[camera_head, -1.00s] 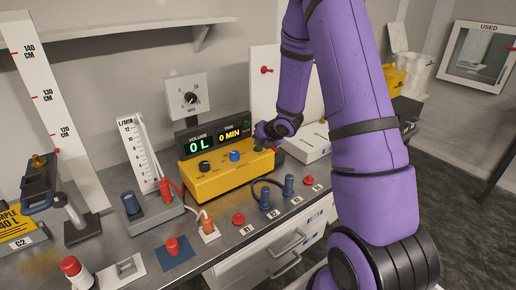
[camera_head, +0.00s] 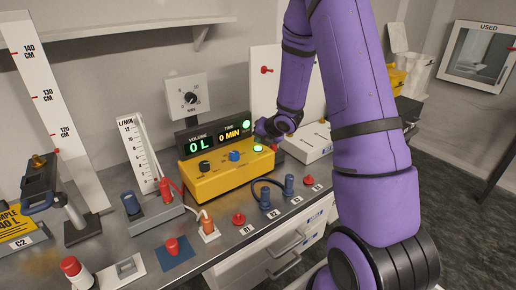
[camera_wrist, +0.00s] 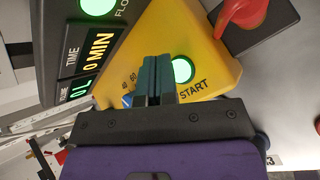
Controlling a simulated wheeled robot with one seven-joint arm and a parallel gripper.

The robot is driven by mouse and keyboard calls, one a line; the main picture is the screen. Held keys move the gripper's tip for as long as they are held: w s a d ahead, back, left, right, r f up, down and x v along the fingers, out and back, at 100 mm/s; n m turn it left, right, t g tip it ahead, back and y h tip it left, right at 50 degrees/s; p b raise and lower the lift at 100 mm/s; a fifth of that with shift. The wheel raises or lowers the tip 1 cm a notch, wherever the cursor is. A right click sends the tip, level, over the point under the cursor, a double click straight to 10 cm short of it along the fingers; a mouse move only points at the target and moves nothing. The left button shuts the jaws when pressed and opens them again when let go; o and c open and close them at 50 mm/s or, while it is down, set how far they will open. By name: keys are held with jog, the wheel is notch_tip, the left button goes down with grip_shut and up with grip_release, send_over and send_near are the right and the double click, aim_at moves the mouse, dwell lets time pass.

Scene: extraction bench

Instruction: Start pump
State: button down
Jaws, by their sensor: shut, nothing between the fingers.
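The yellow pump box (camera_head: 222,176) stands on the bench with a black knob, a blue knob (camera_head: 235,156) and a START button (camera_head: 258,148) on its top. The button glows green; it also shows lit beside the word START in the wrist view (camera_wrist: 182,70). Behind the box, the display (camera_head: 214,138) reads 0 L volume and 0 MIN time, with a green lamp (camera_head: 246,125) lit. My gripper (camera_wrist: 153,62) is shut and empty, its fingertips over the yellow panel just left of the button in the wrist view. In the head view my wrist partly hides it.
A flow meter (camera_head: 138,157) with a red and a blue fitting stands left of the box. A white box (camera_head: 304,142) and a red lever (camera_wrist: 240,18) sit close by on the right.

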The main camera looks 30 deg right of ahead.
aim_at(260, 147)
jog(key=shift+r, duration=0.1)
jog(key=shift+r, duration=2.4)
jog(key=shift+r, duration=0.1)
